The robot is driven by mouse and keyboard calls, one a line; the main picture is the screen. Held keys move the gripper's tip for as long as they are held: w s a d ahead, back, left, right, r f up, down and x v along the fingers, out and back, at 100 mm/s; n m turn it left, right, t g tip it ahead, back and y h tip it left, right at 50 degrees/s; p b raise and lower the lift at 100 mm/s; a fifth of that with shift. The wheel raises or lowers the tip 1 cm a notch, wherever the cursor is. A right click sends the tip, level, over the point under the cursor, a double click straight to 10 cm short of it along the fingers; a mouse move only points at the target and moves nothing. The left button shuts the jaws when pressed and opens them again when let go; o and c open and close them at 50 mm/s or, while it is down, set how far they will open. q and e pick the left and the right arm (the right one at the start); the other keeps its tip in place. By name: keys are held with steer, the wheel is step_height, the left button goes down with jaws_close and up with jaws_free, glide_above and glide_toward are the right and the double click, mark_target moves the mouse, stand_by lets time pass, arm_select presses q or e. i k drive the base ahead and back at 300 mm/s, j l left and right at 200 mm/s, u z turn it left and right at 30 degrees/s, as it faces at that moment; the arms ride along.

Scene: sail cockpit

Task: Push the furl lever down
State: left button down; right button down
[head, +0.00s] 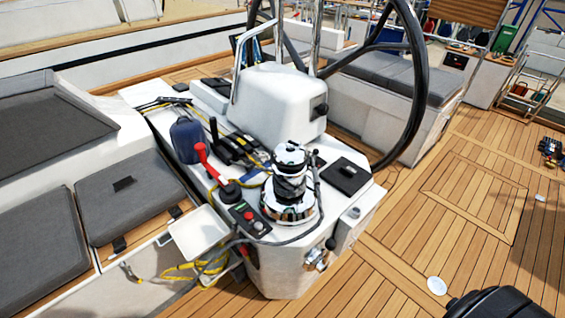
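A lever with a red handle (205,158) stands up from a dark round base (229,191) on the white console (285,265). The handle leans to the left and its top is raised well above the console. A second, smaller lever with a black knob (331,243) sits on a chrome fitting on the console's front face. No label shows which one is the furl lever; the red one is the more prominent. Neither of my grippers is in view, and nothing touches either lever.
A chrome winch (290,185) with a dark line around it stands right of the red lever. A switch box (249,219) with a red button lies in front. A black steering wheel (418,80) rises behind. Grey cushions (125,197) lie left; open teak deck (440,225) lies right.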

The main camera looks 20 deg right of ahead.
mark_target(214, 135)
steer(key=i+j+z, duration=0.4)
steer(key=j, duration=0.4)
steer(key=i+j+z, duration=0.2)
steer(key=j, duration=0.25)
steer(key=j+u, duration=0.25)
steer(key=j, duration=0.15)
steer(key=i+j+u, duration=0.25)
steer(key=j+u, duration=0.25)
steer(key=j, duration=0.25)
